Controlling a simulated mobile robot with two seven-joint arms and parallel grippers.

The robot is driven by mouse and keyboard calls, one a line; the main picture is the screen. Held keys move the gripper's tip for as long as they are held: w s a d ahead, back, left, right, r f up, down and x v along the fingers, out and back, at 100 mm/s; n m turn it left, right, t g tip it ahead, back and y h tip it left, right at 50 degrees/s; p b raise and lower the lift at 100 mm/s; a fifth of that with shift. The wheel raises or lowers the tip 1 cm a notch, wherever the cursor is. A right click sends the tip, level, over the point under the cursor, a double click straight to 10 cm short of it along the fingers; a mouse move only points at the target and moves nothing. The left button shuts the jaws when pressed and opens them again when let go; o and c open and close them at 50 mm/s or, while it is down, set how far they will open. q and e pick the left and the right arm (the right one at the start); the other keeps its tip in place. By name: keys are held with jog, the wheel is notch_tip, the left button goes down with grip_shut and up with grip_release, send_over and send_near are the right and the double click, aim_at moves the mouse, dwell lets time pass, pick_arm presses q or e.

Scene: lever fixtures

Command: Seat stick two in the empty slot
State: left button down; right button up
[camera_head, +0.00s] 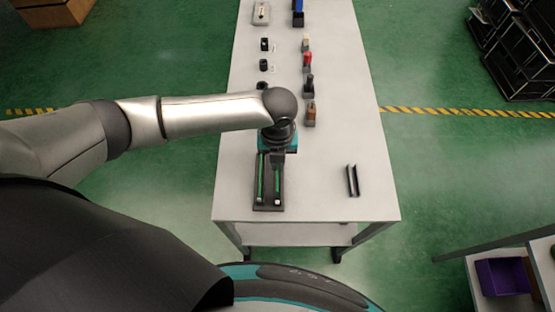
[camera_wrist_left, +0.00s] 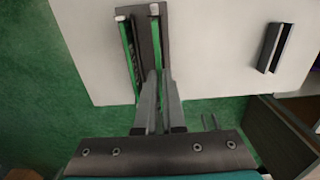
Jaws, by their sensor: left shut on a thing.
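A dark slotted fixture (camera_head: 268,207) lies near the table's front edge. Two long green sticks show on it, side by side. The left stick (camera_head: 261,175) lies along the left slot, and it also shows in the left wrist view (camera_wrist_left: 130,48). The right stick (camera_head: 277,184) lies along the right slot line; it shows in the wrist view too (camera_wrist_left: 157,38). Pale end pieces show at the sticks' near ends. My left gripper (camera_wrist_left: 158,76) is shut on the right stick's far part, hiding that end. I cannot tell how deep this stick sits. My right gripper is out of view.
A dark channel-shaped holder (camera_head: 352,180) stands apart on the table's right, also visible in the wrist view (camera_wrist_left: 275,48). Several small fixtures line the table beyond my arm, including a red one (camera_head: 307,59). The table (camera_head: 318,195) is clear between fixture and holder.

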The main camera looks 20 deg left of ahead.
pick_arm(q)
jog(key=shift+f+b, duration=1.25)
jog(key=shift+f, duration=0.85)
jog(key=c, duration=0.9)
grip_release()
jog(key=shift+c, duration=0.2)
notch_tip(320, 180, up, 15)
jog(key=p, duration=0.2)
jog(key=shift+r, duration=0.15)
